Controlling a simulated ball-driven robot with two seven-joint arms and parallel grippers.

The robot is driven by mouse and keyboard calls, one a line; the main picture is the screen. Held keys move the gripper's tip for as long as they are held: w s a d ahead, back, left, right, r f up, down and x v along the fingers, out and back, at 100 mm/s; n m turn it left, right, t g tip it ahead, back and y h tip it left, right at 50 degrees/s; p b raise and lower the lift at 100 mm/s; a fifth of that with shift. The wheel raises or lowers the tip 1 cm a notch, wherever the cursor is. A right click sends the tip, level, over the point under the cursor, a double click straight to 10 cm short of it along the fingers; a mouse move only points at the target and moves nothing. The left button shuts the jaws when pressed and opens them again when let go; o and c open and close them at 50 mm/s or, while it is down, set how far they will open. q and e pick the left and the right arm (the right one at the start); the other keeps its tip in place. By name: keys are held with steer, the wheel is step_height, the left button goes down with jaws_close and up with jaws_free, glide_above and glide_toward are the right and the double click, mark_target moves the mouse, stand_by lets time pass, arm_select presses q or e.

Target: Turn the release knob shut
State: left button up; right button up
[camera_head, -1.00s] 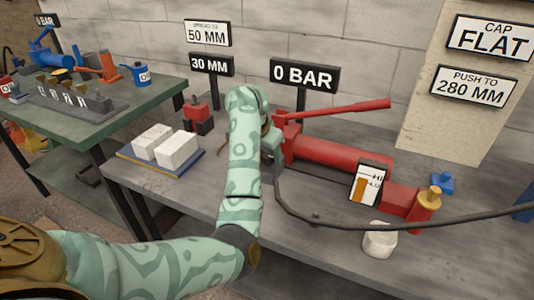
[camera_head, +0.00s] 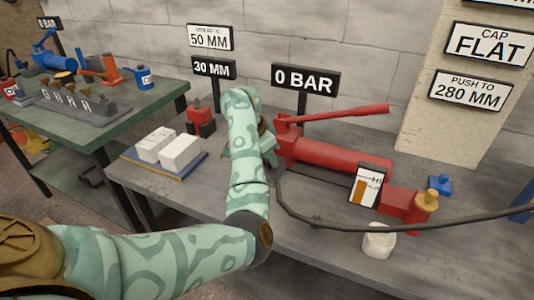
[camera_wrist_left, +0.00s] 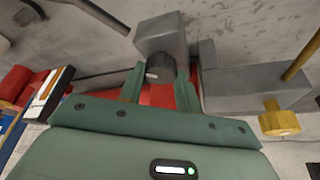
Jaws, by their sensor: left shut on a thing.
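The red hand pump (camera_head: 335,158) lies on the grey bench, with a red lever (camera_head: 345,115) above it. My left gripper (camera_head: 268,145) is at the pump's left end, mostly hidden behind my own wrist in the head view. In the left wrist view my left gripper (camera_wrist_left: 160,80) has its two fingers on either side of a dark round knob (camera_wrist_left: 158,67) under a grey block (camera_wrist_left: 161,35). It is shut on this knob. The head view hides the knob, and its turn angle cannot be told. A sign (camera_head: 305,79) reads 0 BAR.
A gauge card (camera_head: 366,186) and a dark hose (camera_head: 330,226) are at the pump's front. A white container (camera_head: 378,241) stands near the bench's front edge. Pale blocks (camera_head: 180,153) sit on a board at left. A yellow knob (camera_wrist_left: 280,122) shows at right in the wrist view.

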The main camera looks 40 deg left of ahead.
arm_select(q)
steer(key=shift+r+m+h+p, duration=0.15)
steer(key=shift+m+h+p, duration=0.25)
steer(key=shift+m, duration=1)
steer(key=shift+m+g+h+p, duration=0.4)
steer(key=shift+m+p, duration=0.1)
steer(key=shift+m, duration=0.4)
steer(key=m, duration=0.2)
steer(key=shift+w+a+m+g+h+p, duration=0.1)
steer(key=shift+m+g+h+p, duration=0.2)
steer(key=shift+g+h+p, duration=0.1)
steer(key=shift+m+g, duration=0.4)
steer(key=shift+m, duration=0.7)
steer(key=shift+w+f+m+g, duration=0.15)
steer(key=shift+m+g, duration=0.25)
steer(key=shift+m, duration=0.5)
arm_select(e)
steer(key=shift+w+a+r, duration=0.1)
steer(key=shift+w+r, duration=0.1)
steer(key=shift+r, duration=0.45)
steer(key=shift+w+a+r, duration=0.1)
steer(key=shift+w+r, duration=0.1)
steer(key=shift+r, duration=0.45)
arm_select(q)
steer(key=shift+a+m+h, duration=0.1)
steer(key=shift+m+h, duration=0.2)
